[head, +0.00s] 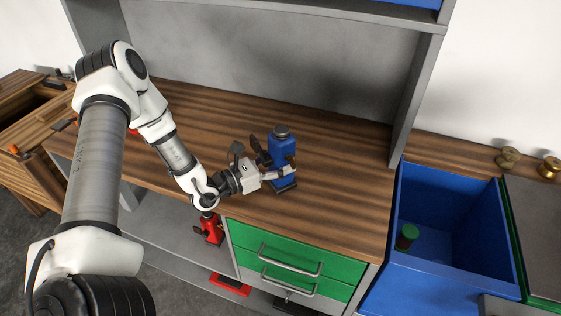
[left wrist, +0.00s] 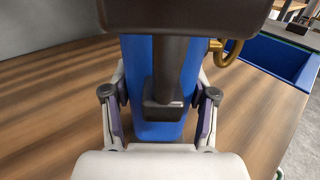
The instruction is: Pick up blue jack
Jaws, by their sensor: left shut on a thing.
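The blue jack (head: 281,151) stands upright on the wooden workbench in the head view, with a dark top and a dark base. My left gripper (head: 272,172) reaches it from the left and is shut on its body. In the left wrist view, the blue jack (left wrist: 148,130) fills the middle, with the two fingers on either side of it. A dark part of it covers the top of that view. I cannot tell whether its base touches the bench. My right gripper is not in view.
The wooden workbench (head: 335,165) has free room right of the jack. Green drawers (head: 295,270) lie below its front edge. A red jack (head: 210,230) stands on the lower shelf. A blue bin (head: 455,225) is at the right. A grey upright panel (head: 411,90) bounds the bench.

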